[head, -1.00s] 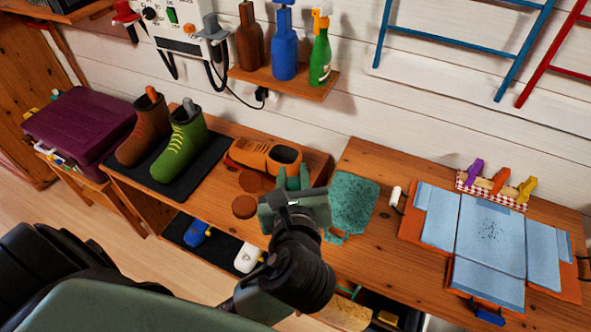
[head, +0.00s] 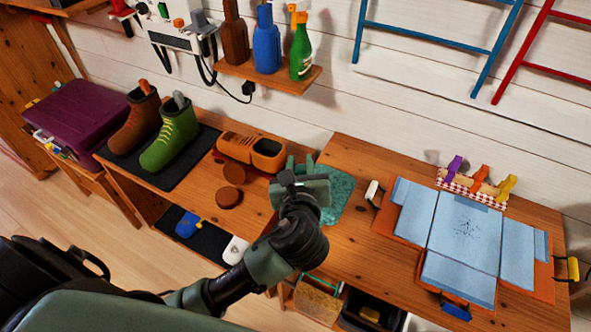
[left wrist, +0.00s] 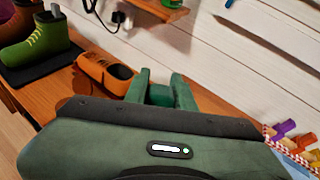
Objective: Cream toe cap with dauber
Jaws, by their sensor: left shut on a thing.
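The tan-orange shoe (head: 252,150) lies on the wooden bench, its toe to the left; it also shows in the left wrist view (left wrist: 104,75). A round brown tin (head: 229,197) and a similar round brown piece (head: 233,173) lie in front of it; I cannot tell which is the lid. My left gripper (head: 301,163) is right of the shoe, apart from it in the picture. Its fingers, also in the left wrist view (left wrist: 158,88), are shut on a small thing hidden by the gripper. I cannot make out a dauber. My right gripper is not in view.
Brown (head: 134,122) and green (head: 171,136) boots stand on a dark mat at left. A teal cloth (head: 338,190) lies behind my gripper. Blue cloth panels (head: 465,230) cover the right side. Bottles (head: 302,48) stand on a wall shelf above.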

